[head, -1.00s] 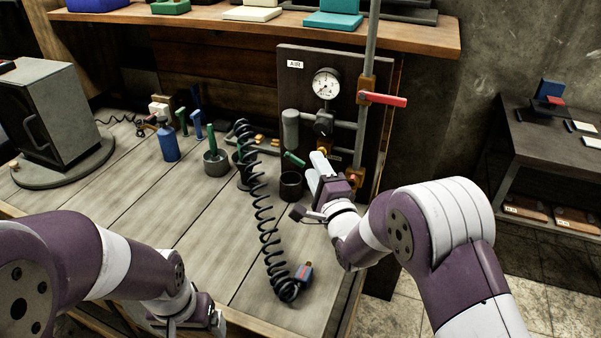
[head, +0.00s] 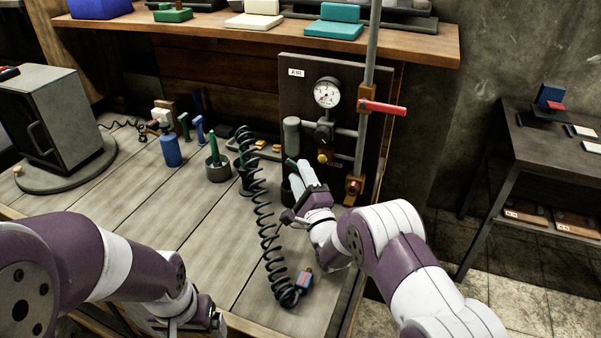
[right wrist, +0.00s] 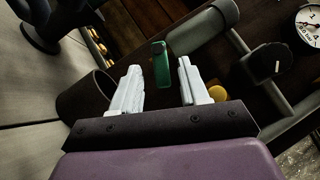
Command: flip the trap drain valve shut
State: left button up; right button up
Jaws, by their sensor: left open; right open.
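The trap, a grey cylinder (head: 291,133), hangs on the left of the dark AIR panel. A small green lever (head: 291,162), which looks like its drain valve handle, sits just below it. My right gripper (head: 299,172) is open at the lever. In the right wrist view the green lever (right wrist: 160,65) shows between the two pale fingertips (right wrist: 159,72), with gaps on both sides. I cannot tell how deep it sits between them. The valve body is hidden. My left gripper (head: 203,318) is open and empty, low over the bench's front.
A dark cup (head: 286,193) stands below the lever, partly hidden by my fingers. A black coiled hose (head: 265,220) hangs just left of my right gripper. A gauge (head: 327,92), yellow knob (head: 323,157) and red lever (head: 383,107) are close by on the panel side.

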jog(key=shift+w+r, duration=0.1)
jog(key=shift+c, duration=0.3)
grip_shut()
jog(key=n+g+p, duration=0.1)
jog(key=r+n+g+p, duration=0.1)
jog(key=n+g+p, duration=0.1)
jog(key=n, duration=0.1)
jog(key=shift+d+r+g, duration=0.15)
jog(key=shift+r+g, duration=0.2)
jog(key=shift+g, duration=0.05)
jog(key=shift+o, duration=0.3)
grip_release()
